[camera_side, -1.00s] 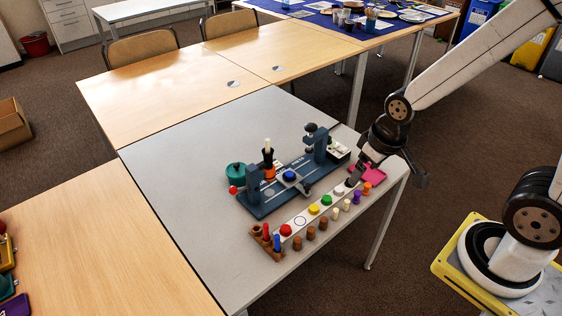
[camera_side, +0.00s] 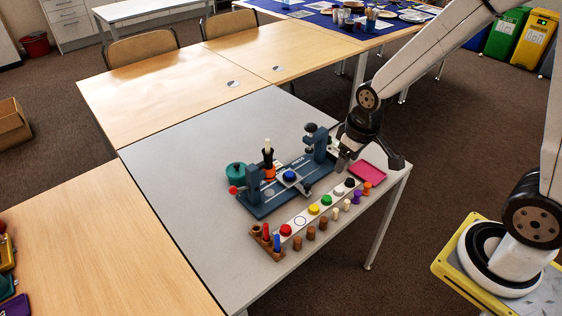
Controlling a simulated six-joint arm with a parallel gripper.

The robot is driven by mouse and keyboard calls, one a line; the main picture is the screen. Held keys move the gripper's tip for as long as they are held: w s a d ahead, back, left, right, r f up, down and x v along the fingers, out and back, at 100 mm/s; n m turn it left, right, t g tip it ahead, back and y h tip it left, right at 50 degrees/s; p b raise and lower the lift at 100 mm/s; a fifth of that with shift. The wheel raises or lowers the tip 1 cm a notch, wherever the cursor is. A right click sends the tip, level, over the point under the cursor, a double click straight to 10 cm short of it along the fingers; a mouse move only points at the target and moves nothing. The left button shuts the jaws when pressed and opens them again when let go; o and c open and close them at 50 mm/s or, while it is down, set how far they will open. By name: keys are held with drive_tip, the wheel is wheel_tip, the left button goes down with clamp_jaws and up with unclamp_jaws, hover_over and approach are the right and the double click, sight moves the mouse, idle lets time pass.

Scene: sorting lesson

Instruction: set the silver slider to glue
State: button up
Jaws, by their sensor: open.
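The dark blue fixture (camera_side: 262,208) lies on the grey table, with an upright post near each end. White lettering by the right post seems to read "press"; a glue label is too small to read. My gripper (camera_side: 342,164) is open and empty, pointing down to the right of the slider and apart from it, near the right post. My wrist partly hides the fixture's right end.
A white strip (camera_side: 272,233) with several coloured discs runs along the fixture's front, with several pegs before it. The table's left side is clear.

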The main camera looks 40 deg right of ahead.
drive_tip(key=w+d+f+n+g, duration=0.1)
drive_tip(key=w+d+f+n, duration=0.1)
drive_tip(key=w+f, duration=0.55)
drive_tip(key=n+g, duration=0.1)
approach(307, 185)
drive_tip(key=shift+s+f, duration=0.25)
drive_tip(key=shift+w+f+n, duration=0.2)
drive_tip(key=shift+f+n, duration=0.1)
drive_tip(key=shift+f, duration=0.2)
drive_tip(key=shift+f, duration=3.85)
clamp_jaws()
